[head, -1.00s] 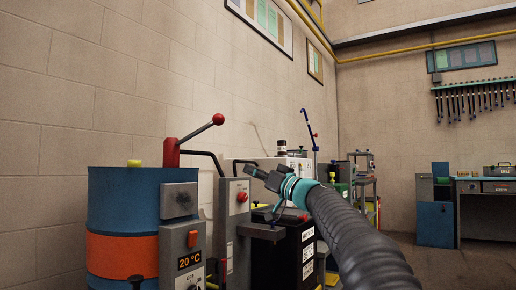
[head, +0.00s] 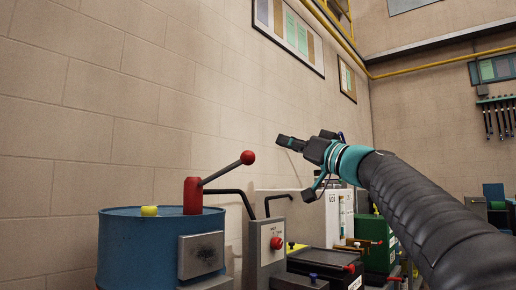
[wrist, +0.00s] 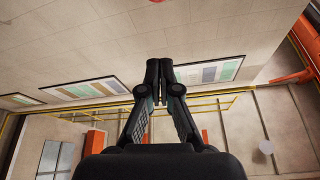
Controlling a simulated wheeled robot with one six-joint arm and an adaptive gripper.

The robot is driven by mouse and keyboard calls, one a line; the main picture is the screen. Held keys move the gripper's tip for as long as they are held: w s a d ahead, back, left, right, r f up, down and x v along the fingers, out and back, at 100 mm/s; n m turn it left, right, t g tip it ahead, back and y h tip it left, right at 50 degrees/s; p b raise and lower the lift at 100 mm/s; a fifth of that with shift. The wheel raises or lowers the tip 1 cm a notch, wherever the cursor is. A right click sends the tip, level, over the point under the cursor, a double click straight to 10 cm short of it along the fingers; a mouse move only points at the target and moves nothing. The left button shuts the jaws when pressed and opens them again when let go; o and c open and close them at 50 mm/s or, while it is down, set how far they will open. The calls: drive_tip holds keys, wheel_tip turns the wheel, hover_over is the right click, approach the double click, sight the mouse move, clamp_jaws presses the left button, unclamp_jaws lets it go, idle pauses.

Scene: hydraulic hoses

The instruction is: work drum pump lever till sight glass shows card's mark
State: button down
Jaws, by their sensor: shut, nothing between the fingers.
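The blue drum (head: 150,245) stands at the lower left in the head view. On its top is a red pump body (head: 193,196) with a dark lever (head: 222,173) that slants up to the right and ends in a red ball knob (head: 247,157). My gripper (head: 281,138) is in the air to the right of the knob and a little above it, apart from it. In the wrist view my gripper (wrist: 159,62) has its fingers together with nothing between them. A small part of a red thing (wrist: 228,2) shows at the top edge there. I cannot make out a sight glass or card.
A yellow cap (head: 149,211) sits on the drum top. A grey box with a red button (head: 276,243) and bent dark pipes stand right of the drum. A green canister (head: 376,242) is further right. Bare wall lies behind the lever.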

drive_tip(key=p+x, duration=0.5)
drive_tip(key=x, duration=0.5)
drive_tip(key=shift+s+a+f+b, duration=0.2)
drive_tip(key=shift+f+b, duration=0.2)
drive_tip(key=shift+f, duration=0.55)
drive_tip(key=shift+s+a+f+b, duration=0.15)
drive_tip(key=shift+f+b, duration=0.25)
drive_tip(key=shift+f, duration=0.55)
drive_tip(key=shift+d, duration=0.1)
